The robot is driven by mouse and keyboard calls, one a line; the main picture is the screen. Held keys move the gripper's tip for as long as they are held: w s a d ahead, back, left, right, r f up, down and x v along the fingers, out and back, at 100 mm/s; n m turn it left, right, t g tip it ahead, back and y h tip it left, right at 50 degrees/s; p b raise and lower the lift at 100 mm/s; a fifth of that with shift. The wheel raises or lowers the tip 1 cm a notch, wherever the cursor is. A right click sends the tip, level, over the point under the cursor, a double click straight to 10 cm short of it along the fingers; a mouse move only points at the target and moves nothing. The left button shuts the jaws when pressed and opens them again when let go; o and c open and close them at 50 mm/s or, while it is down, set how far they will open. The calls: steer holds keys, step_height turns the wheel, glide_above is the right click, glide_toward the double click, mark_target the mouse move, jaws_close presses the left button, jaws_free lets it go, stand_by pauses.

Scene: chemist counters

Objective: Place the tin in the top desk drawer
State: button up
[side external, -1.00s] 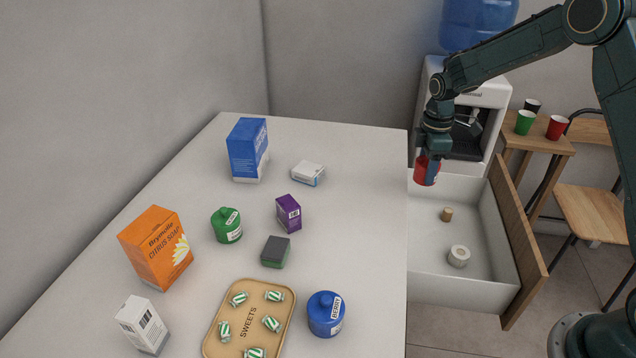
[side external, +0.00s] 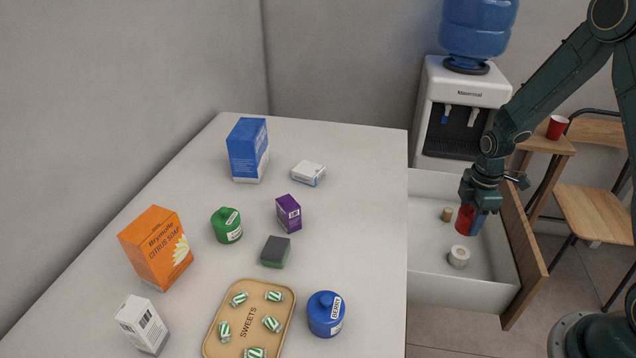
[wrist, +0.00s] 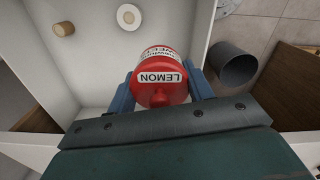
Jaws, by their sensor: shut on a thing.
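The red tin (side external: 465,219) shows inside the open top drawer (side external: 435,290) in the side view. In the wrist view the tin (wrist: 163,77) has a white label reading LEMON. My gripper (side external: 473,218) is shut on the tin, with a blue finger on each side of it in the wrist view (wrist: 160,92). The tin is low in the drawer, near its wooden front. I cannot tell whether its base touches the drawer floor.
The wooden drawer front (side external: 521,255) stands close on the right. Blue (side external: 326,314) and green (side external: 227,225) tins and several boxes are on the desk.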

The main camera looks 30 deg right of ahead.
step_height(320, 180, down, 16)
steer(key=shift+f, duration=0.1)
stand_by(0.7)
steer(key=shift+f, duration=1.85)
steer(key=shift+f, duration=0.15)
steer(key=o, duration=1)
steer(key=shift+r, duration=6.15)
